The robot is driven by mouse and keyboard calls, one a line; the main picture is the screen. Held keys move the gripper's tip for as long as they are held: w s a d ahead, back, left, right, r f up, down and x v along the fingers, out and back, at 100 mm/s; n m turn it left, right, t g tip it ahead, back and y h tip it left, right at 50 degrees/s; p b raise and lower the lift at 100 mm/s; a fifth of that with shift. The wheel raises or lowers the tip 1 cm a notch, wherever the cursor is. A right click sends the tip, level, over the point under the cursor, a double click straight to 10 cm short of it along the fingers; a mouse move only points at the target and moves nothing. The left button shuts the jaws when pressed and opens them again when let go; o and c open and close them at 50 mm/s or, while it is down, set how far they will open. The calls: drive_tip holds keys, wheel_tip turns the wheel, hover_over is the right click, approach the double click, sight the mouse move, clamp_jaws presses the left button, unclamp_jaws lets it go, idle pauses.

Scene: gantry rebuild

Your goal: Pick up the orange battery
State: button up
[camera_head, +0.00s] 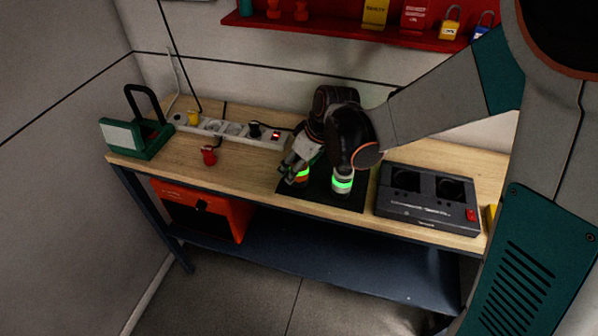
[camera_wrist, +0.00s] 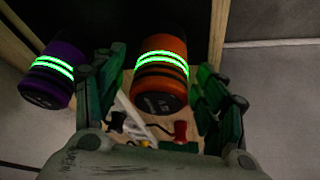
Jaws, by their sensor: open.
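The orange battery (camera_wrist: 160,75), with glowing green bands, stands between the two fingers of my gripper (camera_wrist: 160,68) in the wrist view. The fingers are open, one on each side; whether either touches it I cannot tell. In the head view the orange battery (camera_head: 303,178) is mostly hidden by my gripper (camera_head: 291,170), which is low over the dark mat (camera_head: 318,197). A purple battery (camera_wrist: 55,75) with green bands is beside it in the wrist view. In the head view this second battery (camera_head: 342,181) stands on the mat to the right.
A dark charger box (camera_head: 428,198) with two round sockets sits right of the mat. A power strip (camera_head: 230,131) and a small red object (camera_head: 209,156) lie to the left on the wooden bench (camera_head: 247,165). A red shelf (camera_head: 330,30) hangs on the wall behind.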

drive_tip(key=shift+r, duration=0.1)
drive_tip(key=c, duration=1.4)
drive_tip(key=shift+c, duration=0.2)
